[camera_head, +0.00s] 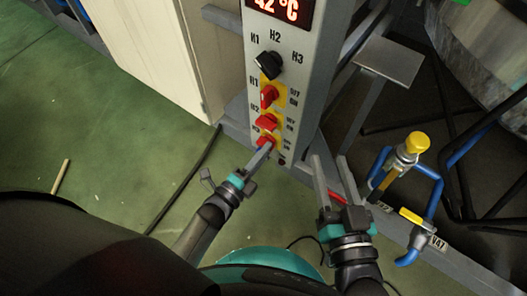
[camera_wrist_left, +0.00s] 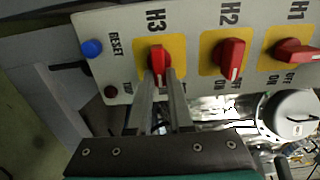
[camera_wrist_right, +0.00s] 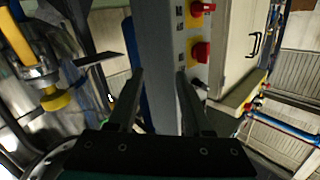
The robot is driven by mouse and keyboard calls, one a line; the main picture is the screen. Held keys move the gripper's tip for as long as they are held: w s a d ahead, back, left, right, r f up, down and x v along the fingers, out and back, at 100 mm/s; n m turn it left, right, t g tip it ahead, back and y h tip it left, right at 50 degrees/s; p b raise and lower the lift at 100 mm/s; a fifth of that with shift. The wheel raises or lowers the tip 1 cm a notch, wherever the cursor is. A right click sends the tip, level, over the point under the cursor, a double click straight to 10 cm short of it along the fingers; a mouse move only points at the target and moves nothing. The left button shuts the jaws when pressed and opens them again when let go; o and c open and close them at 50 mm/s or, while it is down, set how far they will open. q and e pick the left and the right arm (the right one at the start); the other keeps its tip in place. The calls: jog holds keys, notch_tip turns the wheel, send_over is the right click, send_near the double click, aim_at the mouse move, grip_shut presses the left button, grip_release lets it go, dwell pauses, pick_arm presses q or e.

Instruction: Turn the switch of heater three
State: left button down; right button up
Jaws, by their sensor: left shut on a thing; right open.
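The grey control panel (camera_head: 283,97) stands upright with three red switches on yellow plates, labelled H1, H2 and H3. The H3 switch (camera_wrist_left: 159,62) is the lowest; it also shows in the head view (camera_head: 266,141). My left gripper (camera_wrist_left: 164,78) is shut on the red H3 knob, one finger on each side of it. In the head view its fingertips (camera_head: 266,149) meet the panel at this switch. The H2 switch (camera_wrist_left: 232,58) and H1 switch (camera_wrist_left: 292,52) are free of the gripper. My right gripper (camera_head: 328,160) is open and empty, to the right of the panel.
A black selector knob (camera_head: 268,65) sits above the switches, under a red display (camera_head: 281,9). A blue reset button (camera_wrist_left: 92,48) is beside H3. Blue pipes with a yellow-capped valve (camera_head: 417,142) stand to the right. Green floor lies open at left.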

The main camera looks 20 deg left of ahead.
pick_arm(q)
jog(key=c, duration=0.8)
grip_release()
jog(key=shift+s, duration=0.1)
jog(key=shift+p+v, duration=1.7)
jog(key=shift+v, duration=5.9)
pick_arm(e)
jog(key=shift+w+d+f+n+g+h, duration=0.15)
jog(key=shift+d+f+g+h, duration=0.4)
jog(key=shift+d+g, duration=0.35)
jog(key=shift+s+d+f+n+g+h, duration=0.1)
jog(key=shift+d+f+g+h, duration=0.5)
jog(key=shift+g, duration=0.5)
jog(key=shift+w+d+f+n+g+h, duration=0.15)
jog(key=shift+d+f+g+h, duration=0.25)
jog(key=shift+d+g, duration=0.55)
jog(key=shift+a, duration=0.1)
